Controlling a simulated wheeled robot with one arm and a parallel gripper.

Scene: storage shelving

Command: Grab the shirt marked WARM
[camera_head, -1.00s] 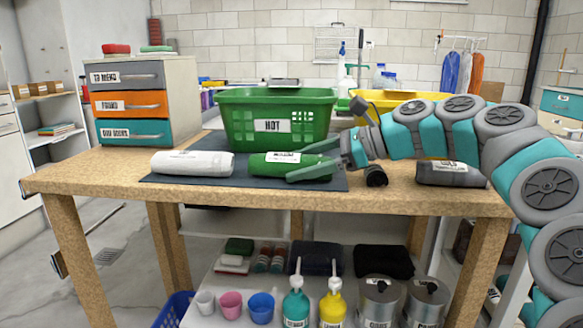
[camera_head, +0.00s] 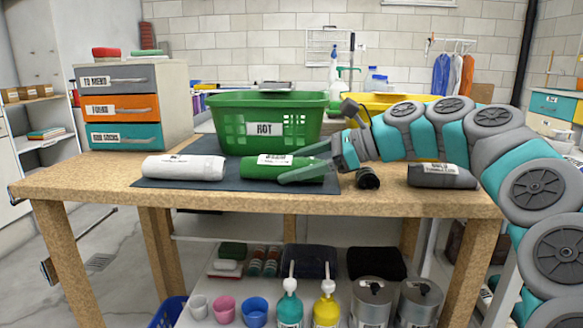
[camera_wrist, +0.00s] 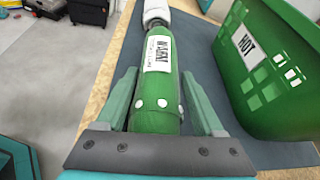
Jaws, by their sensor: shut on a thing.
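The green rolled shirt (camera_head: 262,173) lies on a dark mat (camera_head: 160,183) on the wooden table, in front of the green basket. Its white label is small in the head view and seems to read WARM; in the wrist view (camera_wrist: 158,95) it is tilted and hard to read. My gripper (camera_head: 300,163) reaches in from the right, with a finger on each side of the roll's near-right end. In the wrist view, my gripper (camera_wrist: 158,75) is shut on the roll, which runs lengthwise between the fingers. The roll still appears to rest on the mat.
A white roll (camera_head: 183,168) lies just left of the green one. The green basket marked HOT (camera_head: 310,125) stands close behind. A dark roll (camera_head: 365,178) and a grey roll (camera_head: 442,177) lie to the right. A drawer unit (camera_head: 175,100) stands at the left.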

